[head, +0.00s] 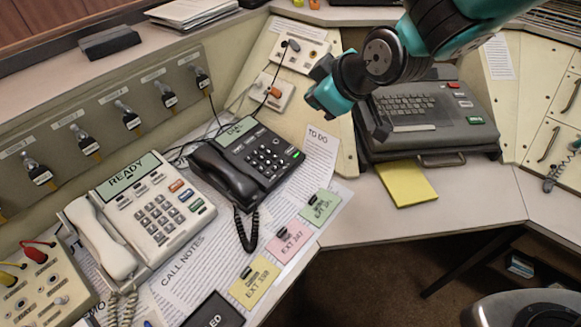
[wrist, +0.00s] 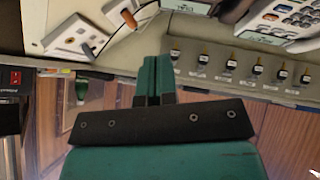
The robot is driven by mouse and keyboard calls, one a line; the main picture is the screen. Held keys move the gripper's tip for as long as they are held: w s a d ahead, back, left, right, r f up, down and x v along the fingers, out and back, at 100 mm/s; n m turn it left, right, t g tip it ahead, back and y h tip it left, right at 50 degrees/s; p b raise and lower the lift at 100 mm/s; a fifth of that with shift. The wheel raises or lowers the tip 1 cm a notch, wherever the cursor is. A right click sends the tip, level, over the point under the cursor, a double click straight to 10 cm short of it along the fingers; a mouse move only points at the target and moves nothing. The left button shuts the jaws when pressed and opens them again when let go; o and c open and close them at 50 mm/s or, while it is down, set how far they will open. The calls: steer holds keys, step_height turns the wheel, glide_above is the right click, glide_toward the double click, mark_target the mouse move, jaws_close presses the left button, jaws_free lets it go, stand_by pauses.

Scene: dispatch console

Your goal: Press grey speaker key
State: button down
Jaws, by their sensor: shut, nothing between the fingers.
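A cream desk phone (head: 122,208) with a READY display stands at the left in the head view. Its keypad has grey keys and a right column of coloured keys, orange, blue and green among them. A black desk phone (head: 262,141) with a lit green key stands to its right. Key labels are too small to read, so I cannot tell which key is the grey speaker key. My gripper (head: 325,92) is shut and empty, raised above the console to the right of both phones, touching neither. In the wrist view its teal fingers (wrist: 153,80) are together; part of the cream phone (wrist: 285,18) shows top right.
A panel of labelled key switches (head: 125,115) runs behind the phones. A dark fax-like machine (head: 425,140) stands right of my gripper, with a yellow pad (head: 407,184) before it. Coloured cards, including a pink one (head: 290,241), lie along the front edge.

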steer(key=n+t+b, duration=0.2)
glide_above(291, 153)
steer(key=s+d, duration=0.1)
step_height(291, 153, down, 7)
steer(key=shift+w+r+n+y, duration=0.15)
steer(key=shift+n+y, duration=0.15)
steer(key=f+b, duration=0.2)
steer(key=f, duration=0.1)
steer(key=f+b, duration=0.2)
steer(key=f, duration=0.1)
steer(key=a+f+b, duration=0.1)
steer(key=f+b, duration=0.1)
steer(key=shift+w+f, duration=0.4)
stand_by(1.1)
steer(key=shift+f+b, duration=0.4)
steer(key=shift+b, duration=0.15)
